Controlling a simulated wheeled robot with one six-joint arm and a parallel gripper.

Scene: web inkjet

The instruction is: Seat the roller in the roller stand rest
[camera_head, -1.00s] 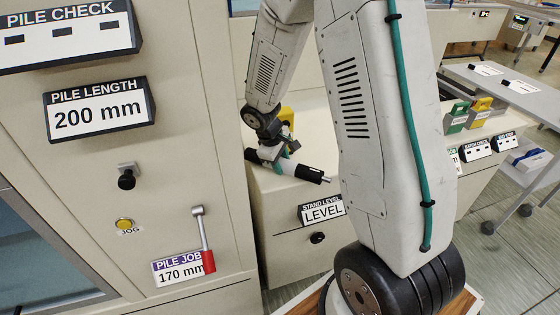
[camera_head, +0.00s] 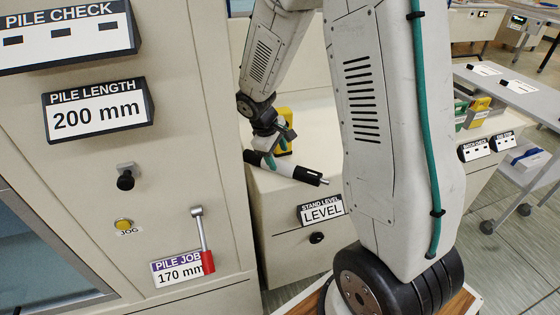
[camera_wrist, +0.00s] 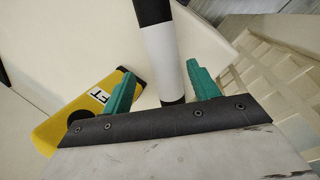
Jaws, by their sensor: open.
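The roller (camera_head: 297,171), dark with a white band, lies along the top of the cream stand cabinet (camera_head: 278,207), its thin shaft end pointing right. In the wrist view the roller (camera_wrist: 160,50) runs up between the two green fingers. My gripper (camera_head: 270,147) is just above the roller's left part. In the wrist view my gripper (camera_wrist: 161,72) is open, with a gap between each finger and the roller. The rest under the roller is hidden, so I cannot tell whether the roller is seated.
A yellow block (camera_head: 284,142) stands behind the gripper; in the wrist view it lies close to the left finger. The tall pile panel (camera_head: 100,190) is close on the left, with a red-handled lever (camera_head: 204,245). The STAND LEVEL sign (camera_head: 321,211) is on the cabinet front.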

